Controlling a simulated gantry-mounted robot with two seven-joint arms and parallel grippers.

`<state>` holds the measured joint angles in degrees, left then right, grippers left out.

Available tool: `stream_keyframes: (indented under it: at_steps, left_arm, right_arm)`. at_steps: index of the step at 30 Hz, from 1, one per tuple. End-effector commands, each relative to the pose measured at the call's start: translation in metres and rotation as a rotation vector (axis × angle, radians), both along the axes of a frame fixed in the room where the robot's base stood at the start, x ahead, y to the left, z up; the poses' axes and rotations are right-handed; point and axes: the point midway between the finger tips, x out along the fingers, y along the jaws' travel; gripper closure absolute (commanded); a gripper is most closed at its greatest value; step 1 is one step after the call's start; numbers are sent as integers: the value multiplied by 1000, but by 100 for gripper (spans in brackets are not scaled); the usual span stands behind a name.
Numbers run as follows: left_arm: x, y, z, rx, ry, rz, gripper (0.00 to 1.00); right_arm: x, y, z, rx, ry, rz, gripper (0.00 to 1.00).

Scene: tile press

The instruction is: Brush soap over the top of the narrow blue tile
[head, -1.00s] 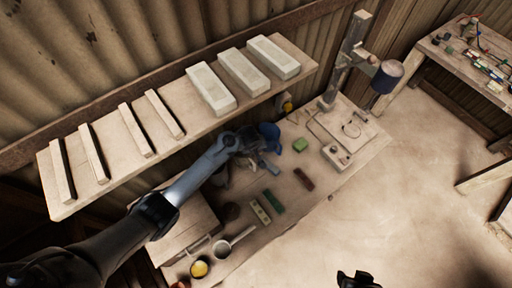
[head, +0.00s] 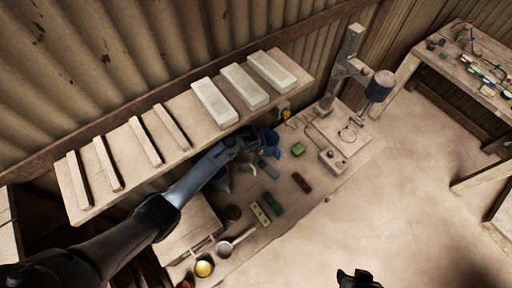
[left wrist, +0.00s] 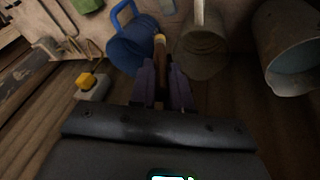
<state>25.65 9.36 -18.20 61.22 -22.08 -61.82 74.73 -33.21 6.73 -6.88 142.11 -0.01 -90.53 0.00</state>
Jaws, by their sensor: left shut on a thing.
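My left gripper (head: 255,149) is over the bench, just below the shelf's front edge. In the left wrist view its fingers (left wrist: 161,78) are shut on a thin brown handle with a yellowish end (left wrist: 160,42), probably a brush. The far end of this held thing is hidden. A blue mug (left wrist: 131,42) is right beside the fingers; it also shows in the head view (head: 272,140). A small grey-blue piece (head: 268,168) lies on the bench near the gripper; I cannot tell whether it is the narrow blue tile. My right gripper (head: 355,279) is at the bottom edge, mostly cut off.
A shelf (head: 205,140) with pale bars and blocks overhangs the bench. A green block (head: 298,150), a dark red block (head: 302,183), a dark green block (head: 274,202), a pan (head: 226,247) and a yellow-filled cup (head: 204,268) are on the bench. A press (head: 345,75) stands at the back.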

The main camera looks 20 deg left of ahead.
Motion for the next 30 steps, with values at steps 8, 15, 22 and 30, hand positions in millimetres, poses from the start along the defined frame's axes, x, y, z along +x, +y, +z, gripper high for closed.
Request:
stream_keyframes:
  at_steps: [8,15,22,30]
  left_arm:
    - [0,0,0,0,0,0,100]
    - [0,0,-1,0,0,0,100]
    - [0,0,-8,0,0,0,100]
    - [2,0,-8,-1,-2,3,100]
  right_arm:
    - [0,1,0,2,1,-1,57]
    - [0,1,-1,1,1,-1,57]
    - [-1,-1,-3,-3,2,2,57]
    - [-1,-2,-5,-7,1,5,57]
